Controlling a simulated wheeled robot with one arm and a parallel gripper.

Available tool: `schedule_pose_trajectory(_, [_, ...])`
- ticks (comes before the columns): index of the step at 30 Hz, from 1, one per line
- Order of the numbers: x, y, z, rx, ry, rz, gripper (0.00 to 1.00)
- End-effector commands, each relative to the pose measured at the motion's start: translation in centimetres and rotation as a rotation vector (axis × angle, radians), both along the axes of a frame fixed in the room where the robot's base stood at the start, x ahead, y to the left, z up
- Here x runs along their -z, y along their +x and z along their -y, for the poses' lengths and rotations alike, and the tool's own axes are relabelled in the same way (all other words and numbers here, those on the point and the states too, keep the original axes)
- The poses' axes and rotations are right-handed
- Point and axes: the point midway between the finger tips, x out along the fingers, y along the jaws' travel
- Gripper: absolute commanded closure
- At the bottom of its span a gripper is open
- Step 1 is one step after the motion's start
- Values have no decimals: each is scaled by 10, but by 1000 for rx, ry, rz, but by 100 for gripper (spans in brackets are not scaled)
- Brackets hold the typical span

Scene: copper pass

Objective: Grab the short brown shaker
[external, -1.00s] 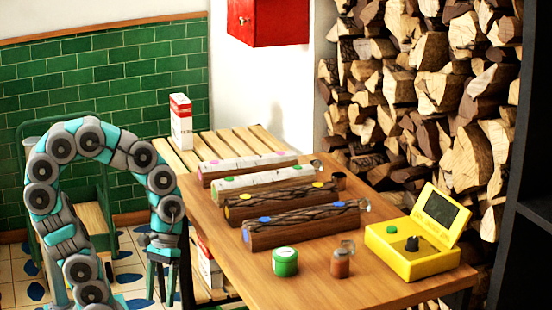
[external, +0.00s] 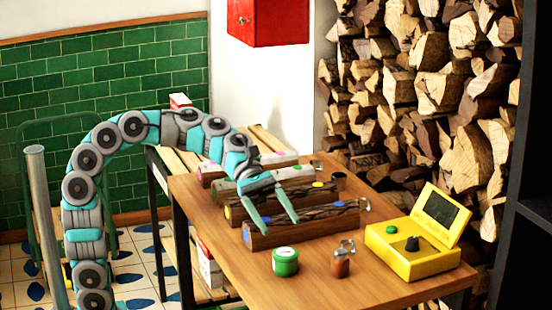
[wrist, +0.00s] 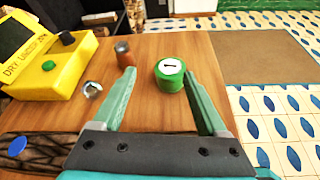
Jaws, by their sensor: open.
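The short brown shaker (external: 340,264) stands upright near the front of the wooden table, between a green tin and a yellow device. In the wrist view the brown shaker (wrist: 123,53) is beyond my left fingertip, slightly left of it. My gripper (external: 278,222) is open and empty above the logs, apart from the shaker. In the wrist view my gripper (wrist: 160,74) has its two green fingers spread, with the green tin (wrist: 170,76) showing between and beyond the tips.
The yellow device (external: 410,252) with a raised screen stands right of the shaker. The green tin (external: 285,262) is left of it. Several logs with coloured dots (external: 310,226) lie behind. The table's front left is bare.

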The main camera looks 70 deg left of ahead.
Motion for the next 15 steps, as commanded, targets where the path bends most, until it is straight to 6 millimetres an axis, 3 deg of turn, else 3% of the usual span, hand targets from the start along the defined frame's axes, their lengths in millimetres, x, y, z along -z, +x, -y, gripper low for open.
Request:
schedule_pose_trajectory(3, [0,29,19,-48,-1,-48,24])
schedule_pose_trajectory(7, [3,53,40,-94,-4,-107,24])
schedule_pose_trajectory(15, [11,78,69,-147,-6,-180,24])
